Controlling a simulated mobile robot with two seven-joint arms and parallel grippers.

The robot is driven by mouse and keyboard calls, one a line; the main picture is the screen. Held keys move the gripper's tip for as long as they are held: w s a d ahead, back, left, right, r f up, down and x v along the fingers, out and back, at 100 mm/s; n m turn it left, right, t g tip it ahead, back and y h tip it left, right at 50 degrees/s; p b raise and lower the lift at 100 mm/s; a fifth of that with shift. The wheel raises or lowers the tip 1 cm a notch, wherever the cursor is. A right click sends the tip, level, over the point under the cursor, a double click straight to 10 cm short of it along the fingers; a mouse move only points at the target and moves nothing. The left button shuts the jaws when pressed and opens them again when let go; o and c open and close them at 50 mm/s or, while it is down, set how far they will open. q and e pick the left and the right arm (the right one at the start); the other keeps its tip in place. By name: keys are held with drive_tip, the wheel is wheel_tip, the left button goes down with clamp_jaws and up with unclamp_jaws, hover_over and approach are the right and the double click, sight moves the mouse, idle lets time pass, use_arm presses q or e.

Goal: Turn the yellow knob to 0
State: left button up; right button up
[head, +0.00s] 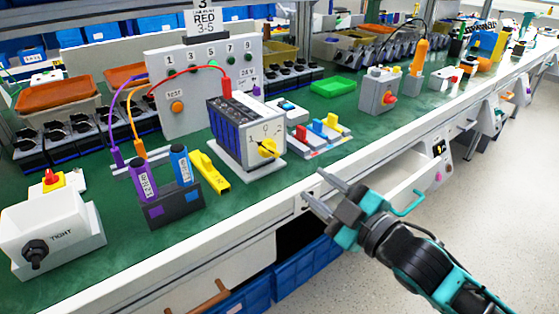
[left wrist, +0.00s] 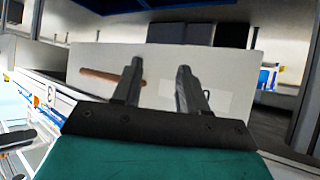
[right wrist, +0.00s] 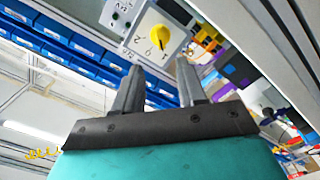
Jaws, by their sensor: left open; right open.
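The yellow knob (head: 267,147) sits on the pale front face of a switch box (head: 235,122) with dark ribbed sides, on the green bench. Small marks surround the knob; its exact setting is hard to read. The right wrist view also shows the knob (right wrist: 158,40), beyond the fingertips and tilted. My right gripper (head: 313,187) is open and empty, in front of the bench edge, to the lower right of the knob and apart from it. My left gripper (left wrist: 157,82) is open and empty, facing a white panel with a brown handle; it is outside the head view.
A black holder (head: 172,207) with purple and blue cylinders and a yellow tool (head: 209,172) stand left of the switch box. Coloured blocks (head: 318,133) lie to its right. An open drawer (head: 385,180) juts out below the bench edge. A grey box with a red knob (head: 380,92) stands farther right.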

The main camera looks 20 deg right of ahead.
sight(274, 154)
drive_tip(key=b+x, duration=0.1)
drive_tip(key=x, duration=1)
drive_tip(key=shift+f+b, duration=0.1)
drive_tip(key=shift+b, duration=0.25)
drive_tip(key=shift+w+a, duration=0.15)
drive_tip(key=shift+w, duration=0.35)
drive_tip(key=shift+c, duration=0.2)
drive_tip(key=shift+c, duration=0.8)
clamp_jaws()
